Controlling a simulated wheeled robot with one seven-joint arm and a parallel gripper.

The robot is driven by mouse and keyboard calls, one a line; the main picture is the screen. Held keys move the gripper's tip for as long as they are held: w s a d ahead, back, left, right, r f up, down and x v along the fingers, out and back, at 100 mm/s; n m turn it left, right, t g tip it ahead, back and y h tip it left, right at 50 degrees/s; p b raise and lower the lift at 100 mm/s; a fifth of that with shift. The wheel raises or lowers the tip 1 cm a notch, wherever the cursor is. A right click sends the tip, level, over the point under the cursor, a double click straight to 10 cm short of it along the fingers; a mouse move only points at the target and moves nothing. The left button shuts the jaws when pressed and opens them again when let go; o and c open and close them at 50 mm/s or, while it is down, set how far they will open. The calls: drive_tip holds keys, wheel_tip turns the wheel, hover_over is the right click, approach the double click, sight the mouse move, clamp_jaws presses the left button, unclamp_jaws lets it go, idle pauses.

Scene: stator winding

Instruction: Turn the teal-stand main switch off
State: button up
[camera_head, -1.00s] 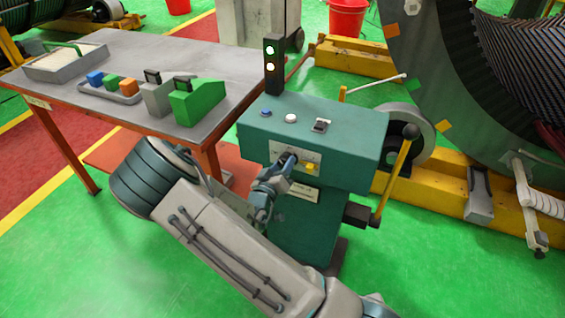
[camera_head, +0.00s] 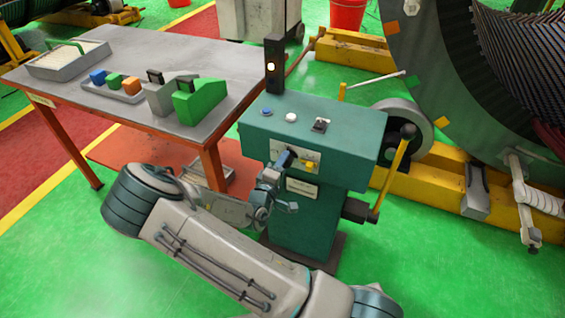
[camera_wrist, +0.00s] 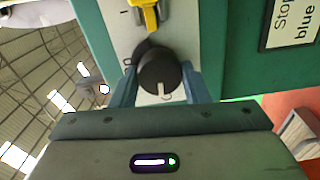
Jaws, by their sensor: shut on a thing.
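The teal stand (camera_head: 318,140) is in the middle of the head view, with a pale switch plate (camera_head: 312,157) on its front. My gripper (camera_head: 287,158) is at this plate, with bluish fingers. In the wrist view my gripper (camera_wrist: 165,88) has one finger on each side of a round black knob (camera_wrist: 160,68) and is shut on it. The knob's white mark (camera_wrist: 165,90) points down in the picture. A yellow switch (camera_wrist: 148,14) sits beside the knob; it also shows in the head view (camera_head: 309,166).
A blue button (camera_head: 266,111), a white button (camera_head: 291,117) and a dark rocker (camera_head: 320,125) are on the stand's top. A yellow lever (camera_head: 392,180) with a black ball is at its right. A grey table (camera_head: 150,55) stands at the left.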

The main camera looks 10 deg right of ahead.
drive_tip(key=shift+n, duration=0.6)
drive_tip(key=o, duration=1)
drive_tip(key=shift+a, duration=0.1)
drive_tip(key=shift+c, duration=0.2)
drive_tip(key=v, duration=1.3)
drive_tip(key=shift+s+a+b, duration=0.25)
drive_tip(key=shift+s+b, duration=0.1)
